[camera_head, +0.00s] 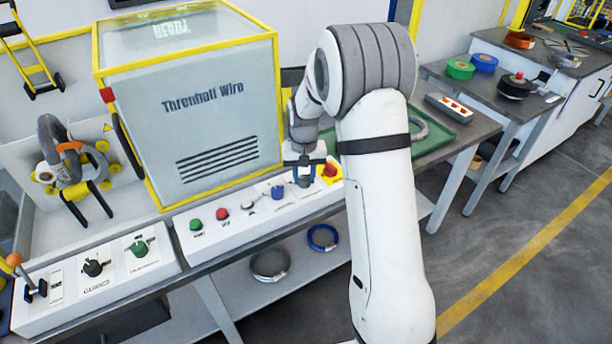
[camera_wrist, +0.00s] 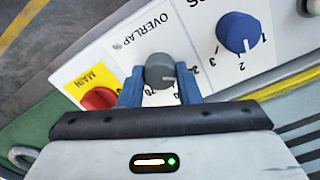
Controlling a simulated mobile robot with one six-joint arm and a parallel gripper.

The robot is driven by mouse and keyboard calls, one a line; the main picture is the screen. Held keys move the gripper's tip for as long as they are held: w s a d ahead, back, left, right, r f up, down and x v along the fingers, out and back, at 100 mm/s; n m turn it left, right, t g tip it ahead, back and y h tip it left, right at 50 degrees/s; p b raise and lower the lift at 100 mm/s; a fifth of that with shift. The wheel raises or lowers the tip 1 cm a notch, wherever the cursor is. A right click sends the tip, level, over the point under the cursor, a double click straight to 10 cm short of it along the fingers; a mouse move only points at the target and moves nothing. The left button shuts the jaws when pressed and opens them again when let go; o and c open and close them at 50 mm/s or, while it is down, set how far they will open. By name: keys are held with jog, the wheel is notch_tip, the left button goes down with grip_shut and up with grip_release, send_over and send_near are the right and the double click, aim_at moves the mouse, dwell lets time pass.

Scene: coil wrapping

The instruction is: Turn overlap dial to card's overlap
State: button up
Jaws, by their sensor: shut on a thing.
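The overlap dial (camera_wrist: 159,68) is a dark grey knob on the white control panel (camera_wrist: 118,52), in the wrist view. The word OVERLAP is printed beside it, upside down, with small scale numbers around the knob. The lower part of the scale is partly hidden by my fingers. My gripper (camera_wrist: 161,80) has its two blue fingers on either side of the knob, shut on it. In the head view my gripper (camera_head: 304,168) is down at the right part of the panel, and it mostly hides the dial. I cannot make out a card with an overlap value.
A blue knob (camera_wrist: 238,33) with numbers sits beside the dial; a red knob on a yellow MAIN plate (camera_wrist: 98,96) is on the other side. Green (camera_head: 195,224) and red (camera_head: 222,214) buttons lie farther left. The machine's enclosure (camera_head: 190,100) rises behind the panel.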

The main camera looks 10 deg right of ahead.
aim_at(304, 177)
jog(key=shift+w+r+n, duration=0.2)
jog(key=shift+n, duration=0.1)
dwell(0.4)
jog(key=o, duration=1)
jog(key=shift+s+f, duration=0.1)
jog(key=shift+f, duration=0.05)
notch_tip(304, 177, up, 8)
jog(key=shift+f, duration=0.1)
